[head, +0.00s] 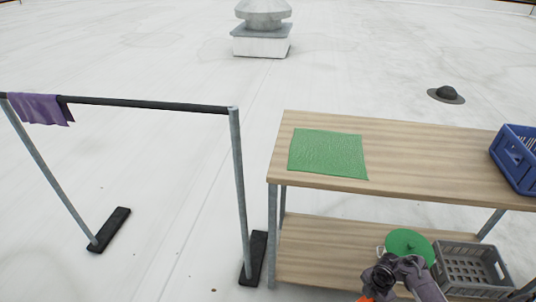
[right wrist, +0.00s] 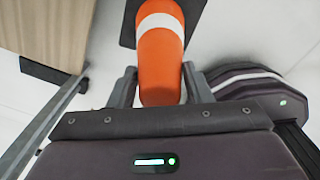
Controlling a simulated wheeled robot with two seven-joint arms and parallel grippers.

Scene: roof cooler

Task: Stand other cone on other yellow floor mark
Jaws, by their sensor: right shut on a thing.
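An orange cone (right wrist: 160,62) with a white band and a dark base shows in the right wrist view. My right gripper (right wrist: 158,88) is shut on it, with one finger on each side. In the head view my right gripper (head: 384,283) is at the bottom edge, in front of the bench's lower shelf. Only a sliver of orange (head: 366,299) shows below it there. My left gripper is not in view. No yellow floor mark and no second cone show in either view.
A wooden bench (head: 420,150) carries a green mat (head: 328,153) and a blue crate (head: 516,160). Its lower shelf holds a green round thing (head: 410,244) and a grey crate (head: 468,270). A rail (head: 150,104) with a purple cloth (head: 40,108) stands left. Open pale floor lies between.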

